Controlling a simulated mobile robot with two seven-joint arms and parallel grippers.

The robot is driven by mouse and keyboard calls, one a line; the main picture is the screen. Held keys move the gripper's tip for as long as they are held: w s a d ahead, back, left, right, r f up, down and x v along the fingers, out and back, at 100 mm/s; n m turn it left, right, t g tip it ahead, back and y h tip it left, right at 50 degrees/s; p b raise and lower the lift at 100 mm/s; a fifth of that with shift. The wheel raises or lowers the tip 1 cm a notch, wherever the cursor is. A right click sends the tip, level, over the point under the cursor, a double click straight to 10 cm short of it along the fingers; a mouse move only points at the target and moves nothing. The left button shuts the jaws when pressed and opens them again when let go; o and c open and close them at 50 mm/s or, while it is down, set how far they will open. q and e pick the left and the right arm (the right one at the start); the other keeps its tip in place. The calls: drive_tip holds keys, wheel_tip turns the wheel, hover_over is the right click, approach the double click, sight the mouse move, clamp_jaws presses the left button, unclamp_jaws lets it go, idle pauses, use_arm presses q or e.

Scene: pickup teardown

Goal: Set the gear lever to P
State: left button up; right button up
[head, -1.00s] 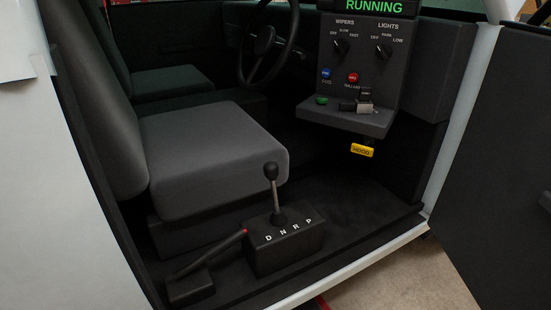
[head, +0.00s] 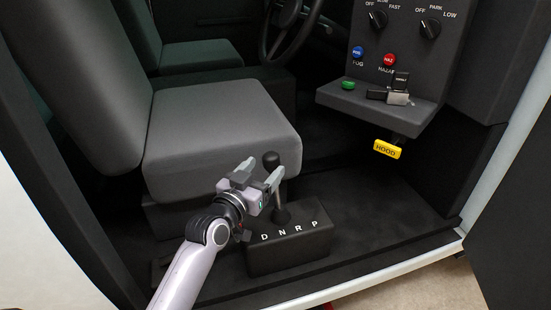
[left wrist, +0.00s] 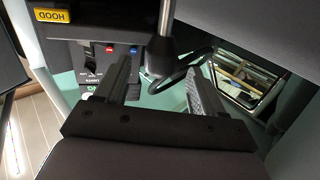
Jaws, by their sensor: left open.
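The gear lever has a dark round knob (head: 271,160) on a metal shaft. It rises from a black box (head: 288,250) marked D, N, R, P, and its foot is near the D and N marks, away from P. My left gripper (head: 262,174) is open at the lever, just below knob height, and partly covers the shaft. In the left wrist view, the lever shaft (left wrist: 167,18) comes down from the top edge and its dark knob shows in line with the gap between the open fingers (left wrist: 158,80). Contact cannot be told. My right gripper is not in view.
A grey seat (head: 220,130) stands behind the lever. A dashboard panel (head: 385,105) with knobs and buttons, and a yellow HOOD handle (head: 387,149), are to the right. The white door sill (head: 400,262) runs along the front. The floor right of the box is clear.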

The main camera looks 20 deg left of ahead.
sight(275, 156)
use_arm(q)
drive_tip(key=shift+w+d, duration=0.2)
drive_tip(key=shift+w, duration=0.9)
drive_tip(key=shift+w+d, duration=0.25)
drive_tip(key=shift+w, duration=0.8)
drive_tip(key=shift+w+d, duration=0.2)
drive_tip(key=shift+w, duration=0.9)
clamp_jaws()
